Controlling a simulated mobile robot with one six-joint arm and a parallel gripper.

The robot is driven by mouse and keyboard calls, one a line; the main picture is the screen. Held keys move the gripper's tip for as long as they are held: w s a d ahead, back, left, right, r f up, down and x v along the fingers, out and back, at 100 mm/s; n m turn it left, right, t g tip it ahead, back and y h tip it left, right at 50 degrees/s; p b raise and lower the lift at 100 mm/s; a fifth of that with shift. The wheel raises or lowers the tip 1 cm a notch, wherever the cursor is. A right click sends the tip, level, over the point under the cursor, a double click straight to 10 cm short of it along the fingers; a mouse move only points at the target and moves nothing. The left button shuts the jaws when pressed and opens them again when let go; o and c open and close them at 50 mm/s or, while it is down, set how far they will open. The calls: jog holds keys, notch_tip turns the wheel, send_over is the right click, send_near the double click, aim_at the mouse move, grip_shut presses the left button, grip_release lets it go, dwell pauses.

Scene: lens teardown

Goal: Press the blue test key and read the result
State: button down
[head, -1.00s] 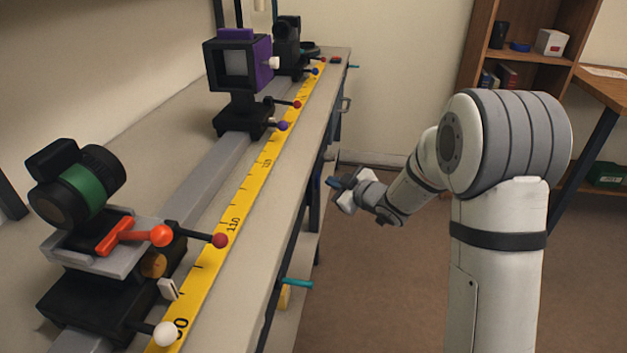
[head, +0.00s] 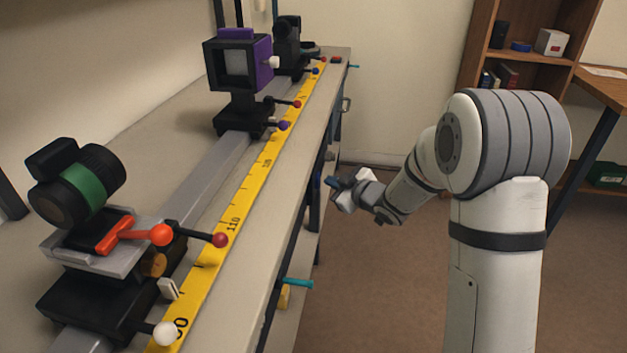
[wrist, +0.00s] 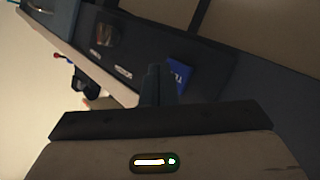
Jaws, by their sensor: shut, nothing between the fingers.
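The blue test key (wrist: 179,75) shows in the wrist view, with pale lettering, on a dark panel (wrist: 205,66) tilted in the picture. My gripper (wrist: 153,80) is shut and empty. Its dark fingertips overlap the panel just left of the key in the picture. I cannot tell whether they touch it. In the head view my gripper (head: 332,182) is beside the bench's right side, below the top. The key cannot be made out there. A small window (wrist: 107,35) and white labels are on the panel; I cannot read a result.
The bench (head: 190,150) carries a rail, a yellow scale (head: 250,190), a green-banded lens (head: 82,188) and a purple-sided box (head: 240,62). A teal handle (head: 298,283) sticks out from the bench side. Floor is open right of the bench; a bookcase (head: 530,55) stands behind.

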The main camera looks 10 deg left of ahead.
jog(key=shift+a, duration=0.25)
jog(key=shift+a, duration=0.35)
dwell(0.7)
jog(key=shift+d, duration=0.8)
jog(key=d+p, duration=0.1)
jog(key=d, duration=0.4)
jog(key=shift+s, duration=0.1)
dwell(0.3)
dwell(0.4)
